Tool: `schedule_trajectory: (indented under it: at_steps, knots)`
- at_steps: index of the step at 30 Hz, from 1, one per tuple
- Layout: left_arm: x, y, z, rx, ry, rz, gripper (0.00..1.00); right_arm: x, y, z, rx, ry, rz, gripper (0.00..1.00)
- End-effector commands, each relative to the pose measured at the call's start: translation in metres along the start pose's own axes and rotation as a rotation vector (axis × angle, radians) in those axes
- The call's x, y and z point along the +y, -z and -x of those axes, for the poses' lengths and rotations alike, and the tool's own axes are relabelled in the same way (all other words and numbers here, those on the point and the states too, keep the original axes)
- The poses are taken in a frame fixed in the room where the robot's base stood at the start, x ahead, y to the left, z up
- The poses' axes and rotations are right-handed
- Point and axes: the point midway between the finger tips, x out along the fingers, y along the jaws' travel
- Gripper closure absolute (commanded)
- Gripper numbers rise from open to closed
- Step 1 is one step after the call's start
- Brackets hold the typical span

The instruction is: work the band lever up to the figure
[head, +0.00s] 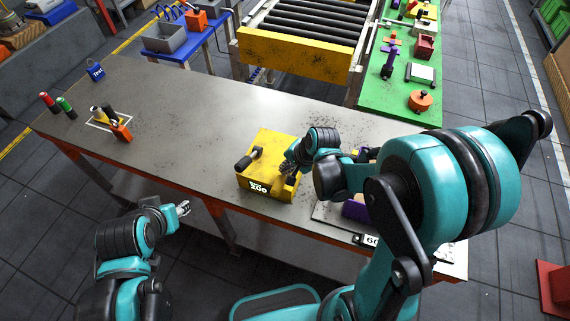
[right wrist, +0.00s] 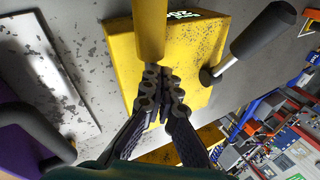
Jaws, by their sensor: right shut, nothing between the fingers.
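A yellow box (head: 268,160) stands near the front edge of the grey table, with white figures (head: 259,187) on its dark front label, too small to read surely. A black-handled lever (head: 248,158) sticks out at its left; in the right wrist view its black grip (right wrist: 262,30) is at upper right. A yellow bar (right wrist: 150,30) also shows there, in line with my right fingertips; I cannot tell if they touch. My right gripper (head: 290,168) is shut and empty at the box's right side. My left gripper (head: 183,208) is away from the box, before the table edge, its fingers too small to judge.
A grey plate (head: 326,215) with a purple-handled thing (head: 355,208) lies right of the box, partly behind my right arm. Black, yellow and orange items (head: 120,130) and red and green-topped cylinders (head: 65,107) are at the table's left. The table between is clear. A roller conveyor (head: 300,55) stands behind.

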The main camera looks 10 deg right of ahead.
Motion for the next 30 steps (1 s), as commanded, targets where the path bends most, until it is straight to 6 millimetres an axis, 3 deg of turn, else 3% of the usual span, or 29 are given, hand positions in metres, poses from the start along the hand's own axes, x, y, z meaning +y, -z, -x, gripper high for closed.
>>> schedule_trajectory:
  at_steps: [21,30]
  knots:
    - [0.000,0.016,0.022,0.000,0.000,0.000,0.58,-0.021,0.021,0.030,0.001,0.000,-0.001,1.00]
    - [0.000,0.017,0.024,0.000,0.000,0.000,0.58,-0.024,0.024,0.033,0.000,0.000,0.000,1.00]
